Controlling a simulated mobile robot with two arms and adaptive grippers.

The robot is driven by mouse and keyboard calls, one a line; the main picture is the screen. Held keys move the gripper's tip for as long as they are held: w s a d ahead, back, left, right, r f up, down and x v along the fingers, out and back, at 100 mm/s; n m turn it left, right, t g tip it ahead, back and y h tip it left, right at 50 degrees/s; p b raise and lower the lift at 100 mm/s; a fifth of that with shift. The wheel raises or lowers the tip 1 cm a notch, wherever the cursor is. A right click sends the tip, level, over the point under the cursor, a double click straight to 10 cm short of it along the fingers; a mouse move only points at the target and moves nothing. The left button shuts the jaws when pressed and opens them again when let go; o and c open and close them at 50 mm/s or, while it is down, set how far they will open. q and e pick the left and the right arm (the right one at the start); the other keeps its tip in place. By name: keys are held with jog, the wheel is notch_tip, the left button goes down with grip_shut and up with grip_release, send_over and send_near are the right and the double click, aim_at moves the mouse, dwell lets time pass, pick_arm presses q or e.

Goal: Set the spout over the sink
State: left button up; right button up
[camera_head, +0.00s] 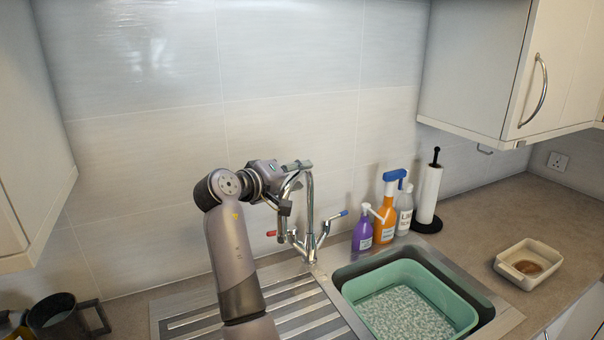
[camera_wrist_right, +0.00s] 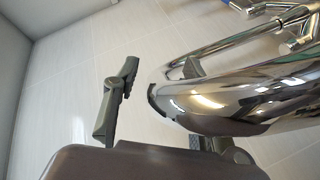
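The chrome tap spout (camera_head: 310,196) rises behind the steel sink (camera_head: 482,306) and arches over to the left, so its end is above the ribbed drainer, left of the bowl. In the right wrist view the spout (camera_wrist_right: 235,100) fills the right half. My right gripper (camera_head: 291,186) is at the spout's curved end. Its fingers (camera_wrist_right: 157,82) are spread. One finger stands clear left of the spout with wall showing in the gap; the other is partly hidden behind the chrome. I cannot tell whether they touch. My left gripper is not in view.
A green basin (camera_head: 462,300) sits in the bowl. A purple bottle (camera_head: 362,236), an orange spray bottle (camera_head: 385,222), a clear bottle (camera_head: 404,212) and a paper roll (camera_head: 429,193) stand right of the tap. A dark mug (camera_head: 58,318) is at lower left. Wall cabinets hang on both sides.

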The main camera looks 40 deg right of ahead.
jog(key=shift+a, duration=0.2)
jog(key=shift+c, duration=0.5)
jog(key=shift+d, duration=0.1)
grip_shut()
